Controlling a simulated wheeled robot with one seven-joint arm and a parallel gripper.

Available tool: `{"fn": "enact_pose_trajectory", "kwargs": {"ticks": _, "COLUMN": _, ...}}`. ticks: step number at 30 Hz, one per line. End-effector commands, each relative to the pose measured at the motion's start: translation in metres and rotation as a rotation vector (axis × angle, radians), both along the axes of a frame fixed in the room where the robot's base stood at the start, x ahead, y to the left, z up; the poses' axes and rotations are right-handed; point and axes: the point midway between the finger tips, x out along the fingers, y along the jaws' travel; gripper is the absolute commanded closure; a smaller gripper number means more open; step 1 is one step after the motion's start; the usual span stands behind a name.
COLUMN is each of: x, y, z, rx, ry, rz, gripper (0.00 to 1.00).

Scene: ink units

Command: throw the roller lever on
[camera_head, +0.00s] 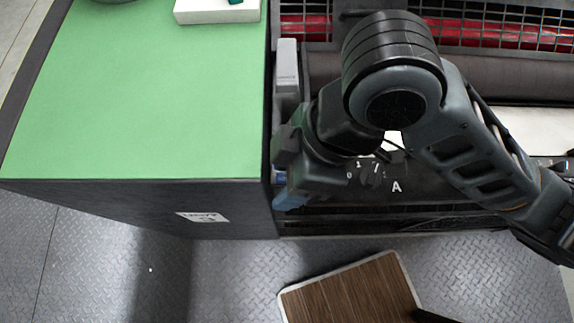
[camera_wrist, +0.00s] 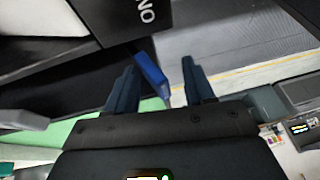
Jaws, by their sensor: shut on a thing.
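A blue lever handle (camera_wrist: 151,74) stands between the two dark blue fingers of my gripper (camera_wrist: 163,64) in the wrist view, close against the left finger. My gripper is shut on it. White letters, turned over and reading ON or NO, show on the black panel (camera_wrist: 110,15) above it. In the head view a blue part (camera_head: 292,197) shows below my wrist, at the left end of the machine. My own arm hides the fingers and most of the lever there.
A green-topped bench (camera_head: 140,90) stands left of the machine. A knob (camera_head: 372,172) with printed numbers and a letter A sit on the machine's front. Red rollers behind a wire guard (camera_head: 470,30) lie at the back. A wooden-topped step (camera_head: 352,290) is on the metal floor.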

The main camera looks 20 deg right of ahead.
Motion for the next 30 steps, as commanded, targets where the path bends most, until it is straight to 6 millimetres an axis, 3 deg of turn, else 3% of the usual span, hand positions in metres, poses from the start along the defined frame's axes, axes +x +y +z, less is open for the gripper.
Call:
{"fn": "enact_pose_trajectory", "kwargs": {"ticks": 15, "x": -0.001, "y": -0.026, "z": 0.061, "rx": 0.002, "ry": -0.002, "rz": 0.003, "gripper": 0.62}}
{"fn": "enact_pose_trajectory", "kwargs": {"ticks": 30, "x": 0.0, "y": -0.031, "z": 0.071, "rx": 0.002, "ry": -0.003, "rz": -0.002, "gripper": 0.62}}
